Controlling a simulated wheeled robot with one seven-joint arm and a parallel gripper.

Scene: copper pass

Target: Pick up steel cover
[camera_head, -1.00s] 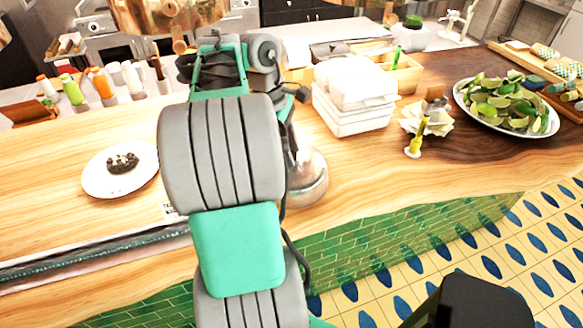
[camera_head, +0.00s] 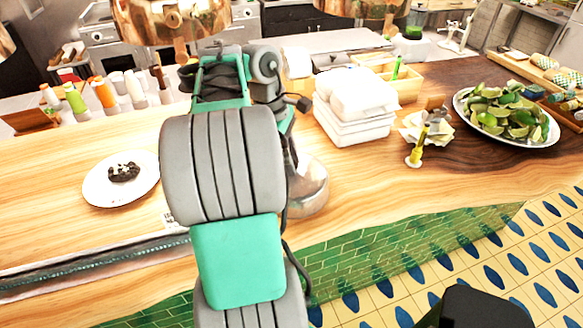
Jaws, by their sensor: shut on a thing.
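The steel cover (camera_head: 311,187) is a shiny rounded dome on the wooden counter, just right of my arm. Its left part is hidden behind my arm. My gripper (camera_head: 291,160) is mostly hidden by my own arm links, and its fingertips cannot be made out clearly. It is at the upper left of the cover and shut on it. I cannot see clear space under the cover.
A white plate (camera_head: 95,190) with dark food lies to the left. White stacked containers (camera_head: 352,128), a yellow bottle (camera_head: 417,150) and a plate of limes (camera_head: 550,137) stand to the right. Copper lamps (camera_head: 170,18) hang above. Bare counter (camera_head: 375,180) lies right of the cover.

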